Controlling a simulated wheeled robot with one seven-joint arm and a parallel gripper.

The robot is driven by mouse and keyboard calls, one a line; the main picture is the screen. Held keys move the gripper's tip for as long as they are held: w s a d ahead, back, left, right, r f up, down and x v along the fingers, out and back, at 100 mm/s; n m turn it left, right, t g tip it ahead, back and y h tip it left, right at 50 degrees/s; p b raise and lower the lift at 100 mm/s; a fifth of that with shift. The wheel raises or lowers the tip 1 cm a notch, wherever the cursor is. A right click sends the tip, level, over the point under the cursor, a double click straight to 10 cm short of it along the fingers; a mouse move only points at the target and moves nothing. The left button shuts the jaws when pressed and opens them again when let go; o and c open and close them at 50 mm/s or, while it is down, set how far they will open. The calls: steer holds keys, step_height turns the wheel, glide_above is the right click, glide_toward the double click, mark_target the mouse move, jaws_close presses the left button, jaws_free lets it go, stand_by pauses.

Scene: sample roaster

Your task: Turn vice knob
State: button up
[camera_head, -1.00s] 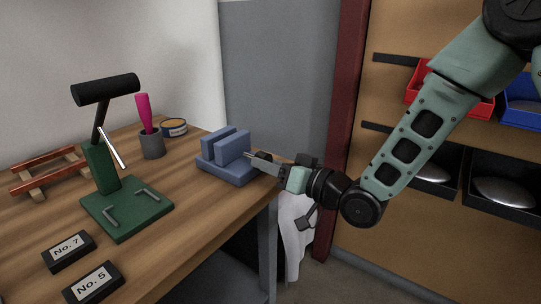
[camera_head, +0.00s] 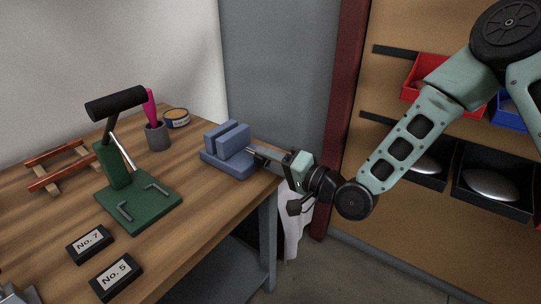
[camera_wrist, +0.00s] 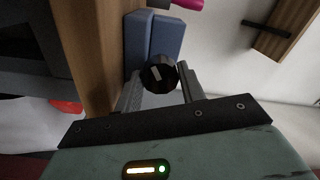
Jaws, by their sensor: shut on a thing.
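The blue vice (camera_head: 226,150) stands at the right end of the wooden workbench, and its jaws fill the top middle of the wrist view (camera_wrist: 152,38). Its dark faceted round knob (camera_wrist: 158,73) shows in the wrist view, on the side of the vice facing me. My gripper (camera_wrist: 159,84) is shut on the knob, with one finger on each side of it. In the head view my gripper (camera_head: 257,154) reaches the vice from the right, and its fingers hide the knob there.
On the bench (camera_head: 190,215) are a green stand with a black-topped lever (camera_head: 130,205), a grey cup (camera_head: 156,138) with a pink handle, a tin (camera_head: 176,118), a wooden rack (camera_head: 62,168) and number blocks (camera_head: 90,243). Wall bins (camera_head: 492,188) stand right.

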stand_by(0.4)
steer(key=o, duration=1)
steer(key=shift+c, duration=0.2)
steer(key=shift+s+d, duration=0.3)
steer(key=shift+d, duration=0.15)
steer(key=p+v, duration=0.6)
steer(key=v, duration=1)
steer(key=shift+s+p, duration=0.2)
steer(key=shift+p, duration=0.2)
